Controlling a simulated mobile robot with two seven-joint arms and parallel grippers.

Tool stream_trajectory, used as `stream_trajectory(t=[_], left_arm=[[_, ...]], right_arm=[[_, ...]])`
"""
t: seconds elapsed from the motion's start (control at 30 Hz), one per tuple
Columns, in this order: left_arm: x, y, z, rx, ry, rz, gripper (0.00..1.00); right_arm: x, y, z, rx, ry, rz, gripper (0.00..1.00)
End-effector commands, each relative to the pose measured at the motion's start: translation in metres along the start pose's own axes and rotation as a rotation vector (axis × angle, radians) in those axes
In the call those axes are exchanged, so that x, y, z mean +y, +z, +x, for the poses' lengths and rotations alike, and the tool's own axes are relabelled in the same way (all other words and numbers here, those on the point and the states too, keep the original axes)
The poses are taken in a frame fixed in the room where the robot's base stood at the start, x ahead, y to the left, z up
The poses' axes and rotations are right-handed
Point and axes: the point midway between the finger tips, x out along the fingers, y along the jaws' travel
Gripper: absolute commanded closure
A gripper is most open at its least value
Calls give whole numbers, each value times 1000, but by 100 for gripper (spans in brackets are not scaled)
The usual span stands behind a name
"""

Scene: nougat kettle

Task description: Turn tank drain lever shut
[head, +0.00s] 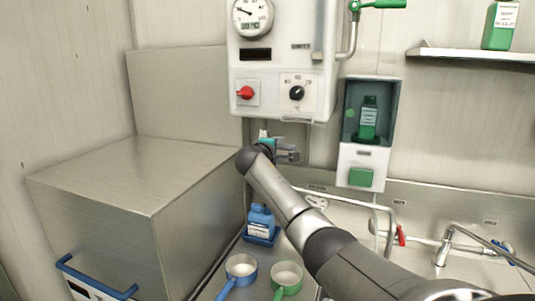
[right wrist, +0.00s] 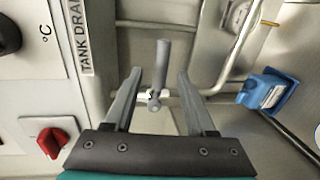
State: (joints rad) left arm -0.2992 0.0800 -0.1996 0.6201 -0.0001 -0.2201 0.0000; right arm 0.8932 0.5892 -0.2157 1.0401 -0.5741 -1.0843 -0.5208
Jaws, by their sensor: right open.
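The tank drain lever (right wrist: 162,64) shows in the right wrist view as a grey cylindrical handle on a small pivot with a pale pipe behind it. The "TANK DRAIN" label (right wrist: 76,36) is beside it. My right gripper (right wrist: 158,73) is open, with one finger on each side of the lever in the picture and a visible gap on both sides. I cannot tell how deep the lever sits between the fingers. In the head view my right gripper (head: 287,152) is under the white control box, and the lever is not clearly seen there. My left gripper is not in view.
The control box (head: 270,62) carries a gauge, a red knob (head: 246,92) and a black knob (head: 297,93). A blue bottle (head: 261,220), a blue pan (head: 241,267) and a green pan (head: 287,276) stand below. A steel cabinet (head: 140,180) fills the left. Bent pipes run at right.

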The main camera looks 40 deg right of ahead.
Motion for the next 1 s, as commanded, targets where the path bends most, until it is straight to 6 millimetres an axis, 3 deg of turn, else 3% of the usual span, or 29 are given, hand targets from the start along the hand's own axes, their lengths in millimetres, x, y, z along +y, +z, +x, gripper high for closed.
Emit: stream_trajectory(t=[0.7,1.0], left_arm=[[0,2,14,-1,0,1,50],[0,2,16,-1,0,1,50]], right_arm=[[0,-1,-86,3,2,1,44],[0,0,-99,1,0,0,44]])
